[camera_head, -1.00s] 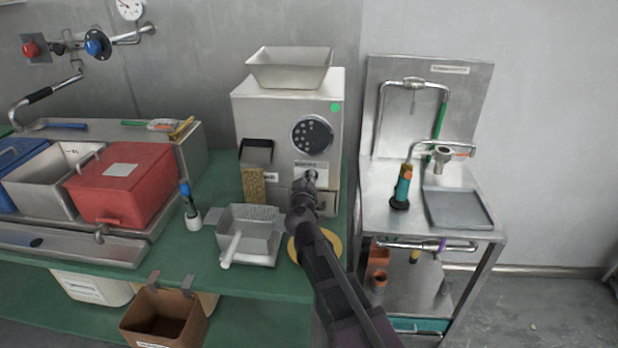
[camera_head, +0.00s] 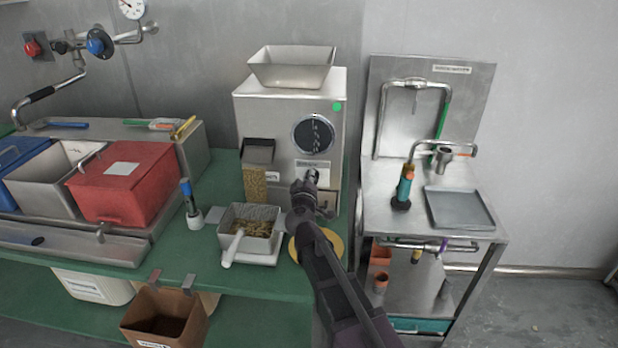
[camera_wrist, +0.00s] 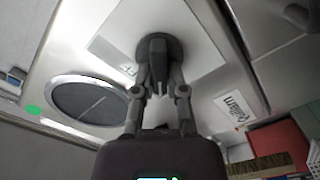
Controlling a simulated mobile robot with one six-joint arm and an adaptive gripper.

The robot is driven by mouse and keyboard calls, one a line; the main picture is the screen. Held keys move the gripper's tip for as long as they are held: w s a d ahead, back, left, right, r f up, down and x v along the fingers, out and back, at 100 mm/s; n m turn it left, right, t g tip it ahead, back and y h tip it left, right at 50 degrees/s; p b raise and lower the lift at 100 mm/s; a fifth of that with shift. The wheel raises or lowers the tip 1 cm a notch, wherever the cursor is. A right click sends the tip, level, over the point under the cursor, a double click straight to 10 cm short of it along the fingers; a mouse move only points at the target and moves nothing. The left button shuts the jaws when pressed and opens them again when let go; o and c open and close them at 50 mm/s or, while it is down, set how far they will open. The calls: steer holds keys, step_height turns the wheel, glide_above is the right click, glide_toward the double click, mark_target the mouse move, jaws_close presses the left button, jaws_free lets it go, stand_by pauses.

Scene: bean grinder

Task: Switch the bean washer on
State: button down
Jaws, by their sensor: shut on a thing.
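A pale box-shaped machine (camera_head: 275,115) with a steel hopper (camera_head: 295,68) on top stands on the green bench. A green light (camera_head: 337,107) shows on its front, above a round dark window (camera_head: 313,133). In the wrist view a dark knob (camera_wrist: 157,48) sits on a white plate, its bar pointing along my fingers. My gripper (camera_wrist: 159,80) is closed on the knob's bar. In the head view my gripper (camera_head: 311,180) is at the machine's lower front and hides most of the knob. The window (camera_wrist: 90,100) and light (camera_wrist: 33,110) also show in the wrist view.
A pan of beans (camera_head: 226,241) with a white handle stands left of my arm. A steel stand with a grey tray (camera_head: 460,209) and an orange-green tool (camera_head: 404,186) is to the right.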

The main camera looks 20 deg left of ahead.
steer(key=c, duration=0.7)
jaws_free()
steer(key=v, duration=1.2)
steer(key=shift+d+f, duration=0.1)
